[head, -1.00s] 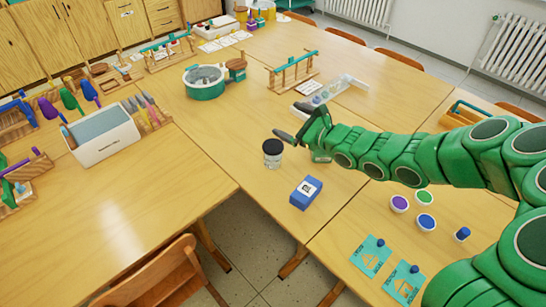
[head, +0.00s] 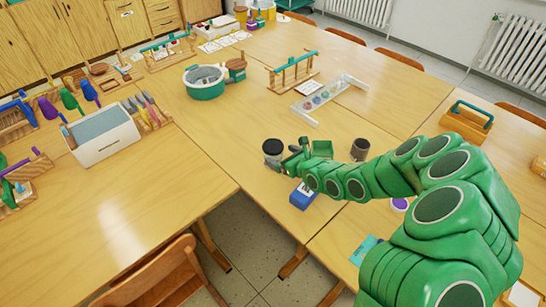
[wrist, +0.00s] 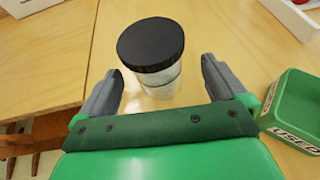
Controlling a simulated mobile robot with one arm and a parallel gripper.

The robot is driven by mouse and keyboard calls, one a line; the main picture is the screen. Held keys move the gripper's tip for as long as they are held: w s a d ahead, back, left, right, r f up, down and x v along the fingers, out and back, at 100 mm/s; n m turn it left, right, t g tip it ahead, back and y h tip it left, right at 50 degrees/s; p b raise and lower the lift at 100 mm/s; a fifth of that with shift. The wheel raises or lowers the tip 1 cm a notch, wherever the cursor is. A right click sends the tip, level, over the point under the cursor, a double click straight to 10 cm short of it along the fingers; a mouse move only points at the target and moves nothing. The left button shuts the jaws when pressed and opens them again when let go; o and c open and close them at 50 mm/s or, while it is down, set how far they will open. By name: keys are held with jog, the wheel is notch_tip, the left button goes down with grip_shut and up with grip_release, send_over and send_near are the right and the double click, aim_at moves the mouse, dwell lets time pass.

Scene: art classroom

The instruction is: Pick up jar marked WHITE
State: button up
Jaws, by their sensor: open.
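A clear jar with a black lid (head: 272,147) stands upright on the table. No label on it can be read from here. My gripper (head: 287,156) is low over the table, just to the right of the jar, with its jaws open. In the wrist view the jar's pale body (wrist: 162,84) shows ahead of and between the two spread fingers of my gripper (wrist: 161,72). A gap shows on each side of the jar, so the fingers appear not to touch it.
A blue box (head: 303,195) sits in front of my gripper, partly hidden by my arm. A green tray marked USED (wrist: 292,98) is close on the right. A dark grey cup (head: 360,149) stands further right. A clear rack (head: 330,95) lies behind. The table left of the jar is bare.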

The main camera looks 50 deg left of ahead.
aim_at(279, 157)
jog(key=x, duration=0.3)
jog(key=shift+s+a+f, duration=0.1)
jog(key=shift+s+f, duration=0.15)
jog(key=shift+s, duration=0.05)
jog(key=shift+x, duration=0.95)
jog(key=shift+r, duration=0.1)
jog(key=shift+c, duration=0.5)
jog(key=c, duration=1.1)
jog(key=shift+c, duration=0.2)
